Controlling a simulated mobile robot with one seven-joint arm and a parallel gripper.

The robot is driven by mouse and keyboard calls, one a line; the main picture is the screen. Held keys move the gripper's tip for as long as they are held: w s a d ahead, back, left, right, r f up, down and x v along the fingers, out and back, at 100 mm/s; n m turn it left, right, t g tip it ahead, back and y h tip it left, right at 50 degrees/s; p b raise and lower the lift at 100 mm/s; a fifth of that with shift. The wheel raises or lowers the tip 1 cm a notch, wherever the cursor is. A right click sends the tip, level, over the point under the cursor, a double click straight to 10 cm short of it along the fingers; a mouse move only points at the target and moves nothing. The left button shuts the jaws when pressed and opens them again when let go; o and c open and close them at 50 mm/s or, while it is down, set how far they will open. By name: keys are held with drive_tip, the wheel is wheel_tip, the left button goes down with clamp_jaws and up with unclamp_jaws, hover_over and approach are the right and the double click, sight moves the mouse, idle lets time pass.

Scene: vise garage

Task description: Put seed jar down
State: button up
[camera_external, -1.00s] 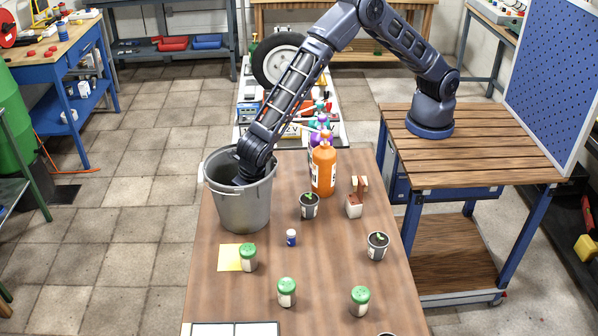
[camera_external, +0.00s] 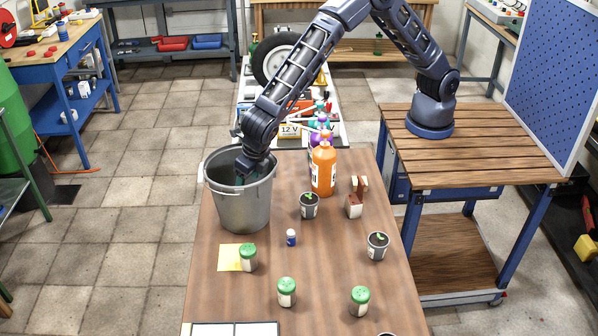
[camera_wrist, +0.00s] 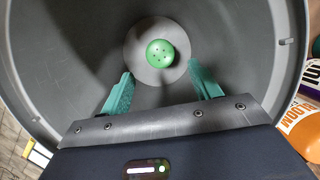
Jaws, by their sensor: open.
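A seed jar, of which I see the round green lid with small holes (camera_wrist: 160,53), stands on the bottom of the grey metal bucket (camera_external: 245,205). It shows only in the wrist view; the bucket wall hides it in the external view. My gripper (camera_wrist: 159,76) is open and empty, its two teal fingers spread wide and apart from the jar. In the external view my gripper points down into the bucket's mouth, with its fingertips hidden.
Several other green-lidded jars, such as one on a yellow note (camera_external: 230,258), stand on the wooden table. The table's front middle has free room.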

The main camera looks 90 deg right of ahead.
drive_tip(key=shift+v, duration=1.8)
